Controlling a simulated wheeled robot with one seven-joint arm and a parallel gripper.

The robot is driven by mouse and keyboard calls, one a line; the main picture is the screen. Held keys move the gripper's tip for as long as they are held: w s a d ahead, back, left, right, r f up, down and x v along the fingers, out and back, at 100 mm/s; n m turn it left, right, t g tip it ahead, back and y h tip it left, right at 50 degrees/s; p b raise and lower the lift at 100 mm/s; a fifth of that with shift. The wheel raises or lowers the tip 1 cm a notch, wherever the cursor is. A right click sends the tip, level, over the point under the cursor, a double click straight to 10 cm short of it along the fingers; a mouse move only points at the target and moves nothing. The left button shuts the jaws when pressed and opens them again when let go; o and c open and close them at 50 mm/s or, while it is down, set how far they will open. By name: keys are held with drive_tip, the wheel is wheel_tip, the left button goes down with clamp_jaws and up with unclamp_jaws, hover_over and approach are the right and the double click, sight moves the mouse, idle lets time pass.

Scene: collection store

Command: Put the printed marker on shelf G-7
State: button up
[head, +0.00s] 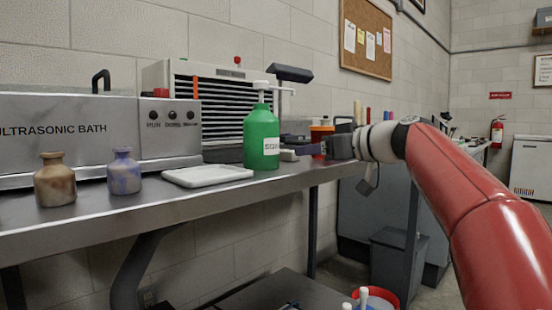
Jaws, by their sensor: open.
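My gripper (336,146) is at the end of my red arm, over the right end of the steel bench (215,201). It is seen from behind and partly hides its own fingers; it is open and I see nothing held in it. A small light grey item (289,155) lies on the bench just left of it; I cannot tell what it is. An orange-topped container (321,131) stands close behind the gripper. I cannot make out the printed marker or any shelf labelled G-7 in this view.
An ultrasonic bath (70,132), two small bottles (55,180), a white tray (207,176) and a green pump bottle (261,138) stand on the bench. A slatted unit (222,107) is behind. A red bucket (378,297) is below. Floor shows at right.

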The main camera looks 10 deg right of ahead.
sight(290, 151)
drive_tip(key=p+x, duration=0.1)
drive_tip(key=x, duration=0.2)
drive_tip(key=p+x, duration=0.1)
drive_tip(key=x, duration=0.2)
drive_tip(key=shift+w+r+p, duration=0.2)
drive_tip(key=shift+w+p, duration=0.05)
drive_tip(key=shift+p, duration=0.1)
drive_tip(key=shift+w+a+f, duration=0.2)
drive_tip(key=shift+w+a, duration=0.15)
drive_tip(key=shift+w, duration=0.05)
drive_tip(key=c, duration=1.1)
drive_tip(key=shift+c, duration=0.2)
drive_tip(key=shift+r, duration=0.35)
